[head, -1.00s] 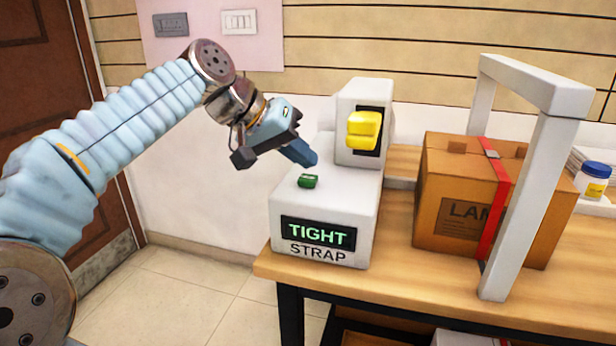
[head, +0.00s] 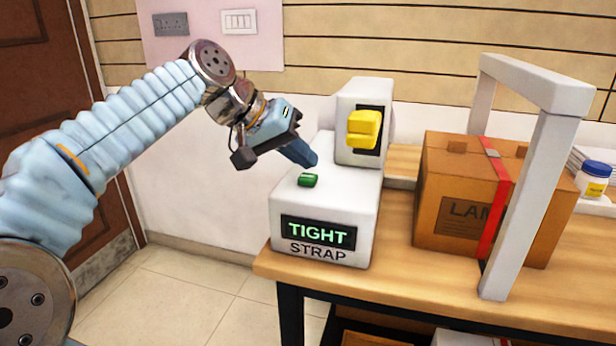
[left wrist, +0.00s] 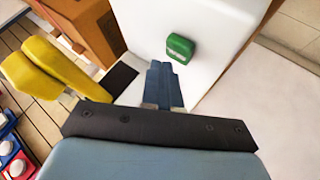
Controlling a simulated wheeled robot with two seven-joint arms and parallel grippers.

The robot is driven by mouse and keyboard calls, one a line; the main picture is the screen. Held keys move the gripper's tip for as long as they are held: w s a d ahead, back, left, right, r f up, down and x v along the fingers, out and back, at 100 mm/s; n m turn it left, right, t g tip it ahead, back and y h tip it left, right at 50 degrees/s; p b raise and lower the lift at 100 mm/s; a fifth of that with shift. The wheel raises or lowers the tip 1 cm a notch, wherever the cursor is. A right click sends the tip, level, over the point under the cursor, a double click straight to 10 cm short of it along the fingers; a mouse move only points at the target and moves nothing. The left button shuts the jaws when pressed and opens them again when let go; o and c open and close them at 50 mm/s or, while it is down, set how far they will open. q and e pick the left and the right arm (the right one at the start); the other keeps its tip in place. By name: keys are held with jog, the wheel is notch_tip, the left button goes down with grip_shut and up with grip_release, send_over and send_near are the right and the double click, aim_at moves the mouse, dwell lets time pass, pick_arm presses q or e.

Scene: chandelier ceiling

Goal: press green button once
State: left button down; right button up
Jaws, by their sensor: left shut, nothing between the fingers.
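The green button (head: 307,180) sits on the sloped top of the white strapping machine (head: 335,205). The machine's display (head: 318,233) reads TIGHT, with STRAP printed below it. My left gripper (head: 312,161) is shut and empty, just above and behind the button, its fingertips apart from it. In the left wrist view the green button (left wrist: 180,48) shows up and to the right of the shut blue fingers (left wrist: 163,68). A yellow lever or switch (head: 363,128) is on the machine's upright part. My right gripper is not in view.
A cardboard box (head: 460,195) with a red strap (head: 491,215) stands on the wooden table (head: 400,270) inside a white arch (head: 545,170). The floor left of the table is clear.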

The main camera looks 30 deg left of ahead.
aim_at(302, 177)
pick_arm(q)
jog(key=shift+f, duration=0.3)
jog(key=shift+f+b, duration=0.55)
dwell(0.6)
jog(key=shift+r, duration=0.15)
jog(key=shift+r+p, duration=0.85)
jog(key=shift+p, duration=0.05)
notch_tip(302, 177, up, 2)
jog(key=shift+r+p, duration=0.25)
jog(key=shift+p, duration=0.9)
jog(key=shift+r, duration=1.25)
